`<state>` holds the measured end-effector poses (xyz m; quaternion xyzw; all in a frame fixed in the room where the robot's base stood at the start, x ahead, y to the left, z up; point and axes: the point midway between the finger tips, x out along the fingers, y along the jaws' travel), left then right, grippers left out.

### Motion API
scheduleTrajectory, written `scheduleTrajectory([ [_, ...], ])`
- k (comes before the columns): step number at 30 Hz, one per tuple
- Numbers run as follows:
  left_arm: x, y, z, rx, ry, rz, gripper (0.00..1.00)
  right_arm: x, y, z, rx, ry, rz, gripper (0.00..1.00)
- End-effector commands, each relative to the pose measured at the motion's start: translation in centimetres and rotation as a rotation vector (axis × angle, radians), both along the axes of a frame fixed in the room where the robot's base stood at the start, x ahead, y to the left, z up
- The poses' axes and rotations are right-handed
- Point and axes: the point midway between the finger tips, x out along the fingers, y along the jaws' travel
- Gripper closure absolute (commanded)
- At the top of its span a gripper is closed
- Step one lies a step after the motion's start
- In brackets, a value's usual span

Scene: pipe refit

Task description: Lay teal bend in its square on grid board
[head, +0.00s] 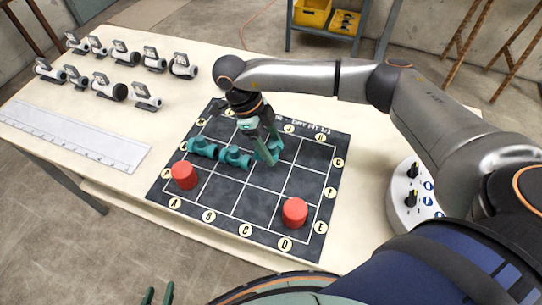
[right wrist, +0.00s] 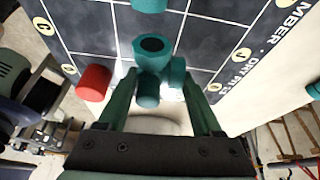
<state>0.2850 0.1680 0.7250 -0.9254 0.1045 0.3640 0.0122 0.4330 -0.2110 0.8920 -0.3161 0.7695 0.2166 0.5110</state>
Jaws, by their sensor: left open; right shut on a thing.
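The teal bend (head: 271,153) is between the fingers of my right gripper (head: 262,152), over the back middle of the dark grid board (head: 215,203). The right wrist view shows the bend (right wrist: 153,66) with a round open end towards the camera; my right gripper (right wrist: 158,78) is shut on it. I cannot tell if the bend touches the board. Two other teal pipe pieces, the left one (head: 203,147) and the middle one (head: 235,157), lie in a row to its left on the board. My left gripper (head: 158,294) is open and empty at the bottom edge, off the table.
Two red cylinders stand on the board, one at left (head: 184,175) and one at front right (head: 294,212). A white ruler (head: 72,136) and several white fittings in holders (head: 110,84) are on the left of the table. A control box (head: 408,198) stands at right.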

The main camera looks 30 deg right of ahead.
Motion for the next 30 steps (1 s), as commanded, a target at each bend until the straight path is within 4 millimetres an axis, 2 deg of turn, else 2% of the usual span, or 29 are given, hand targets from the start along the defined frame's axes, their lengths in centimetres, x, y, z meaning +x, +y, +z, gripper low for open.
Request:
scheduleTrajectory([
  [7,0.0,0.0,0.5,0.0,-0.001,0.0,0.5,-1.1,0.7,-1.5,0.0,0.003,0.002,0.89],
  [13,0.1,0.0,1.1,0.0,-0.001,0.0,0.5,-1.1,0.7,-4.3,-0.001,0.002,-0.001,0.89],
  [22,0.1,0.0,0.9,0.0,-0.002,0.0,0.5,-1.0,0.7,-4.7,0.0,0.0,0.0,0.89],
  [23,0.1,0.0,0.8,0.0,-0.002,0.0,0.5,-1.0,0.7,-4.7,0.0,0.0,0.0,0.32],
  [30,0.1,0.0,1.0,-0.001,-0.003,0.0,0.5,-1.0,0.7,-4.6,0.0,0.0,0.0,0.05],
])
